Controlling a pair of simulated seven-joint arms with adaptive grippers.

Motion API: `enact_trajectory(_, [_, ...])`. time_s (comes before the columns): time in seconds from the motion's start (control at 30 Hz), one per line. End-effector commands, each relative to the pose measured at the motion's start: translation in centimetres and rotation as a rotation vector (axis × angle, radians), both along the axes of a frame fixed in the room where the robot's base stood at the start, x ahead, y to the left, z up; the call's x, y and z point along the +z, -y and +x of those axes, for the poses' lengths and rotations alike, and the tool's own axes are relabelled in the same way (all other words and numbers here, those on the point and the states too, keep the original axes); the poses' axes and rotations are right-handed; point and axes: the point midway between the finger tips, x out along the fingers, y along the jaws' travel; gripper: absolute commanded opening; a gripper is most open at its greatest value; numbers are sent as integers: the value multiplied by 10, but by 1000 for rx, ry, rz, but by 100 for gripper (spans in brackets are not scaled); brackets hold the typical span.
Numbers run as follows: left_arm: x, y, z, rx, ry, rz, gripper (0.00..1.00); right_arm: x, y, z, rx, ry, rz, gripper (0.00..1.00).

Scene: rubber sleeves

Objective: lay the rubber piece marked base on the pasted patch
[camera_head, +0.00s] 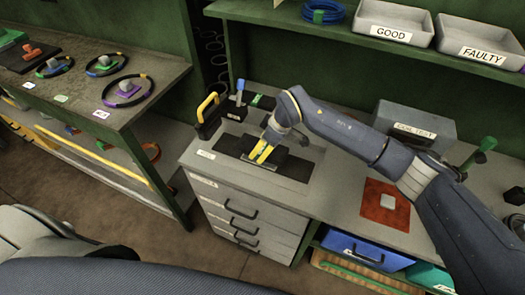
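My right gripper (262,153), with yellow fingers, points down over a black piece (296,166) on a dark rectangular area (287,179) of the workbench. The two fingers show as strips close together. I cannot tell whether they are shut on the black piece or only above it. No "base" marking can be read on it, and I cannot make out a pasted patch with certainty. A small label (206,154) lies at the dark area's left edge. My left gripper is not in view.
A black tool with a yellow handle (208,107) stands behind left. Trays marked GOOD (392,22) and FAULTY (478,42) sit on the shelf. A side bench (150,75) holds rings.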

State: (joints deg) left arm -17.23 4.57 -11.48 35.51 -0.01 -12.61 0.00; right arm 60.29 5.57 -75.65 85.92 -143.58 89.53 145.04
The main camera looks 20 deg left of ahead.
Motion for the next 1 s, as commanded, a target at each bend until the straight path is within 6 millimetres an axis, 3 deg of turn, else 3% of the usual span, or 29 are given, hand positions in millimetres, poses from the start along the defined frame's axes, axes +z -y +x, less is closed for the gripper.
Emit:
enact_trajectory(0.2, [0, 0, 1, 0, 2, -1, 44, -22, 0, 0, 0, 0, 0, 25])
enact_trajectory(0.6, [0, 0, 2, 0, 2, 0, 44, -25, 0, 0, 0, 0, 0, 25])
enact_trajectory(0.63, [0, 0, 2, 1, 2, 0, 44, -25, 0, 0, 0, 0, 0, 69])
enact_trajectory(0.8, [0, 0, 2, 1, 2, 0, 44, -25, 0, 0, 0, 0, 0, 89])
enact_trajectory(1.0, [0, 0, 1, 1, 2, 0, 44, -25, 0, 0, 0, 0, 0, 89])
